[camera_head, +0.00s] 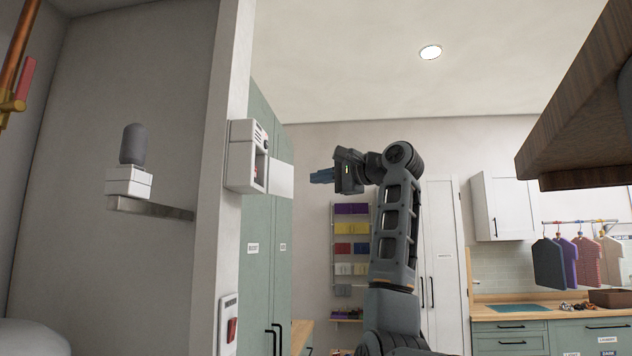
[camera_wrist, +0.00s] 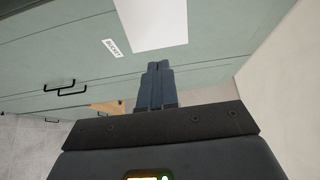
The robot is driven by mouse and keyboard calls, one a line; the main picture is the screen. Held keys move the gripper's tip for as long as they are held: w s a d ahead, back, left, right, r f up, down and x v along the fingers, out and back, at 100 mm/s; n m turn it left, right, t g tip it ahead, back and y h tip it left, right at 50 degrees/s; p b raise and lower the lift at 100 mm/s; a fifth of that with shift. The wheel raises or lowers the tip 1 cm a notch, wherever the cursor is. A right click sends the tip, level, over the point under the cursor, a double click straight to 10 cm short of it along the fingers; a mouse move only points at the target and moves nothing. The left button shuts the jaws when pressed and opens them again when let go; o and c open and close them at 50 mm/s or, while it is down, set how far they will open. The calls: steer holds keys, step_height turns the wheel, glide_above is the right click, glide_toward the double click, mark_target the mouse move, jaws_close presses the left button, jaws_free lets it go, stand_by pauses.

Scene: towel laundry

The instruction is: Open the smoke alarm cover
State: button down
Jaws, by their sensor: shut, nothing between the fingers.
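The smoke alarm (camera_head: 243,157) is a white box on the edge of the wall left of centre in the head view. Its front shows a dark recess with a small red part inside. A flat white panel, seemingly its cover (camera_head: 280,178), stands out to the right of the box, swung open. The cover also shows in the wrist view as a white sheet (camera_wrist: 150,22) at the top. My gripper (camera_head: 312,177) is shut and empty, to the right of the cover in the head view with a small gap between. In the wrist view its fingertips (camera_wrist: 160,66) lie below the cover.
Green cabinets (camera_head: 266,250) stand behind the alarm. A second white wall unit (camera_head: 228,325) with a red part sits lower on the same wall. A wooden overhang (camera_head: 575,130) juts in at the upper right. The space around my gripper looks clear.

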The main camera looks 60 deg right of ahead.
steer(key=d+b+v, duration=0.1)
steer(key=b+v, duration=0.1)
steer(key=v, duration=0.6)
steer(key=shift+s, duration=0.2)
steer(key=shift+w+f, duration=0.1)
steer(key=shift+f, duration=0.1)
